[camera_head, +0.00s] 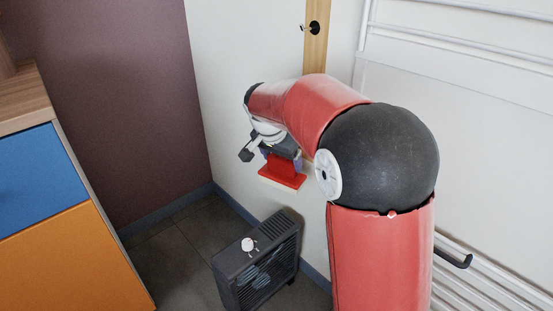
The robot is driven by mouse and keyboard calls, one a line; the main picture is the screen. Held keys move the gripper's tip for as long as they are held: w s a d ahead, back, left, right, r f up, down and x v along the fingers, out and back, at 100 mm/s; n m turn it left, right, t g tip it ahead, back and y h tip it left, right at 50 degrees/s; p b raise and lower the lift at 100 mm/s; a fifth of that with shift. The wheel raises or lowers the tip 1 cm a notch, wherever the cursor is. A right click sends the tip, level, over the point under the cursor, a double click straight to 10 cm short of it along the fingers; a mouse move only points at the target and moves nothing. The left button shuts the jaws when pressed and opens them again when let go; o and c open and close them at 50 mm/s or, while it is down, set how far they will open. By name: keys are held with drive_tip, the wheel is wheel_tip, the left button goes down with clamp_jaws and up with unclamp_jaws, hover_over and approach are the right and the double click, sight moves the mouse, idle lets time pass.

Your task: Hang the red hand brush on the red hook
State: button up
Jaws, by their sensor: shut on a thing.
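The red hand brush (283,173) is in the head camera view, in the middle, in front of the white wall. Its broad red block hangs below my gripper (281,154), with a pale strip along its lower edge. My gripper is shut on the brush at its upper part; its fingers and the grasped part are small and partly hidden. I cannot make out a red hook. A wooden strip (316,58) on the wall carries a dark hook (314,28) near the top; the strip's lower part is hidden behind my red arm.
A white rail rack (455,45) is at right, with a black hook (453,258) low down. A blue and orange cabinet (50,215) stands at left.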

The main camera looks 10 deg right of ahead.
drive_tip(key=w+d+f, duration=0.2)
drive_tip(key=w+d, duration=0.1)
drive_tip(key=d, duration=0.2)
idle(0.8)
drive_tip(key=shift+f, duration=0.15)
idle(0.4)
drive_tip(key=o, duration=1.3)
drive_tip(key=shift+w, duration=0.1)
drive_tip(key=v, duration=0.8)
drive_tip(key=s+d+r+n+y+p, duration=0.1)
drive_tip(key=s+r+n, duration=0.1)
drive_tip(key=s, duration=0.6)
drive_tip(key=s+r+n+y+p, duration=0.1)
drive_tip(key=s+r+n, duration=0.1)
drive_tip(key=s, duration=0.6)
drive_tip(key=s+f+n, duration=0.1)
drive_tip(key=s, duration=0.4)
drive_tip(key=s+f+n+t, duration=0.1)
drive_tip(key=s+n, duration=0.1)
drive_tip(key=s, duration=0.3)
drive_tip(key=s+f+n+t, duration=0.1)
drive_tip(key=s+f, duration=0.1)
drive_tip(key=s, duration=0.3)
drive_tip(key=shift+s+a+f+y, duration=0.1)
drive_tip(key=shift+s+a+y, duration=0.25)
drive_tip(key=shift+s+y, duration=0.05)
